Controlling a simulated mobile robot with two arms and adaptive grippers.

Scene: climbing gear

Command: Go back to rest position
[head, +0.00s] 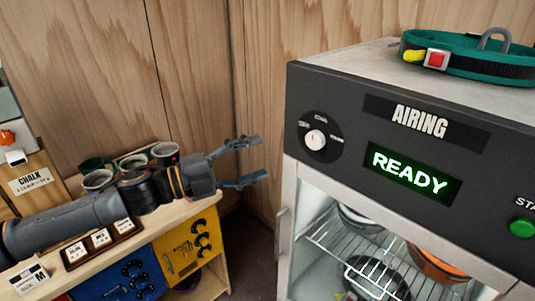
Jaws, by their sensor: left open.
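My left gripper (262,160) is in the head view, left of centre. Its arm comes in from the left above a low wooden bench (180,213). The two fingers are spread apart and point right, with nothing between them. The gripper is in the air left of a grey cabinet (400,80) and apart from it. My right gripper does not show.
The cabinet is labelled AIRING and shows a lit READY display (409,173), a dial (316,140) and a green button (522,228). A green harness (475,57) lies on top. Wire racks (345,243) show inside. Cups (97,180) stand behind my arm on the bench.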

